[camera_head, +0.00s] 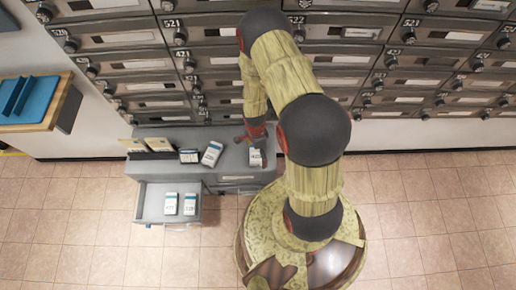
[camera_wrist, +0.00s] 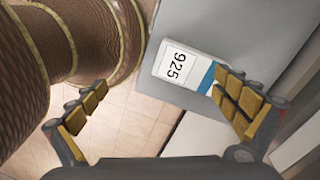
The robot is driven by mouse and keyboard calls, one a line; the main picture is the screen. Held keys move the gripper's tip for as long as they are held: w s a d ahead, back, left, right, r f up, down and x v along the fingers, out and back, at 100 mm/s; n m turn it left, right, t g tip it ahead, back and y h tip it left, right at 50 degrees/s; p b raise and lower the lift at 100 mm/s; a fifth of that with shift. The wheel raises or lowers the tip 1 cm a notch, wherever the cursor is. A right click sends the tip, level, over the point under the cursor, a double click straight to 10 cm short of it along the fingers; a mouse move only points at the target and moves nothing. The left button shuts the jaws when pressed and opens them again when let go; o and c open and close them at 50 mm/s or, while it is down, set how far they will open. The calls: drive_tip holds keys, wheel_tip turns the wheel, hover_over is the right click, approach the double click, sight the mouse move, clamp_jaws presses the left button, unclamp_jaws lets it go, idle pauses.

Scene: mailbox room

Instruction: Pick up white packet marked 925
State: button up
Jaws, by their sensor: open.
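The white packet marked 925 (camera_wrist: 178,66) lies flat on the grey cabinet top, near its edge, in the wrist view. It has a blue band at one end, and the number reads sideways. In the head view the packet (camera_head: 255,157) sits at the right end of the cabinet top, just below my gripper (camera_head: 252,134). In the wrist view my gripper (camera_wrist: 165,112) is open, with its fingers spread. The right finger overlaps the blue end of the packet in the picture; I cannot tell whether they touch. The left finger shows over the floor. Nothing is between the fingers.
On the grey cabinet top (camera_head: 221,132) stand another white packet (camera_head: 212,153), a dark box (camera_head: 189,156) and tan envelopes (camera_head: 158,145). An open drawer (camera_head: 151,207) holds two white packets (camera_head: 171,203). Mailboxes (camera_head: 215,60) line the wall behind. A blue tray (camera_head: 30,98) is at left.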

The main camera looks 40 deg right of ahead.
sight(256, 152)
drive_tip(key=w+m, duration=0.1)
drive_tip(key=w+d+m+t, duration=0.1)
drive_tip(key=w, duration=0.1)
drive_tip(key=shift+r, duration=0.1)
drive_tip(key=shift+w+d+m, duration=0.15)
drive_tip(key=shift+w+m, duration=0.25)
drive_tip(key=shift+m, duration=0.6)
drive_tip(key=f+b, duration=0.1)
drive_tip(key=f, duration=0.3)
drive_tip(key=f+b, duration=0.2)
drive_tip(key=f, duration=0.2)
drive_tip(key=shift+d+b, duration=0.2)
drive_tip(key=shift+b, duration=0.1)
drive_tip(key=shift+r, duration=0.15)
drive_tip(key=shift+c, duration=0.9)
drive_tip(key=c, duration=0.8)
drive_tip(key=shift+r, duration=0.1)
